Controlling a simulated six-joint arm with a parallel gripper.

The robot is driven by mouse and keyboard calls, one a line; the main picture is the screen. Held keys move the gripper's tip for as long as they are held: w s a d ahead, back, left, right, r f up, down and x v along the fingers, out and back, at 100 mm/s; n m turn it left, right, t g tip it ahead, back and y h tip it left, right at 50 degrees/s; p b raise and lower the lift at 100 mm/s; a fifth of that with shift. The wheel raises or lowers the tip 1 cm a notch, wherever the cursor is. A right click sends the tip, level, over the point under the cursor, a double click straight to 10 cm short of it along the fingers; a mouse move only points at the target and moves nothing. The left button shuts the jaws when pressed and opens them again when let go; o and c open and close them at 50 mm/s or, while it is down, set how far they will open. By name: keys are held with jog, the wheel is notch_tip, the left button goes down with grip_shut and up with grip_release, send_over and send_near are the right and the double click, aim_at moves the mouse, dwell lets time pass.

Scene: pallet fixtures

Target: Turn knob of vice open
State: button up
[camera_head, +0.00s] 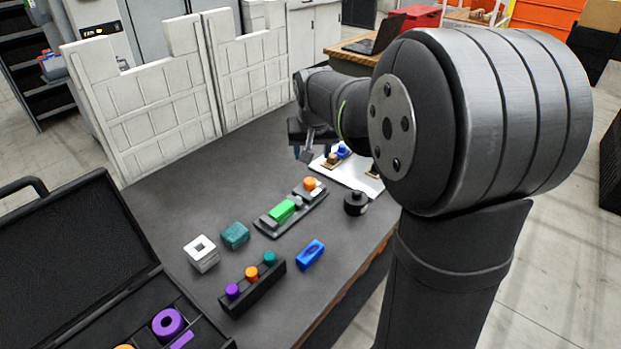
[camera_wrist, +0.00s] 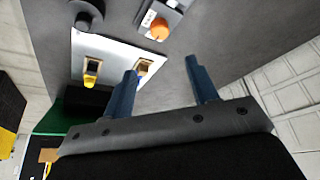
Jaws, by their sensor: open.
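A long dark fixture that looks like the vice (camera_head: 266,222) lies on the grey table, with a green block (camera_head: 282,210) on it and an orange knob (camera_head: 309,184) at its far end. In the wrist view the orange knob (camera_wrist: 160,33) shows at the top, beside a white label. My gripper (camera_head: 307,153) is above the table, behind the knob and next to the white plate. In the wrist view my gripper (camera_wrist: 163,75) has its two blue fingers wide apart, with nothing between them. The knob is beyond the fingertips, apart from them. The turn position of the knob cannot be told.
A white plate (camera_head: 361,184) with small fixtures lies beside the vice; a black round piece (camera_head: 355,203) stands near it. A black rack (camera_head: 236,300) with coloured pegs, a blue piece (camera_head: 310,254), a teal block (camera_head: 235,235) and a white block (camera_head: 201,253) are nearer.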

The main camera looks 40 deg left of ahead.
aim_at(310, 181)
jog(key=x, duration=1.4)
jog(key=shift+f, duration=0.1)
jog(key=c, duration=1)
jog(key=shift+o, duration=0.2)
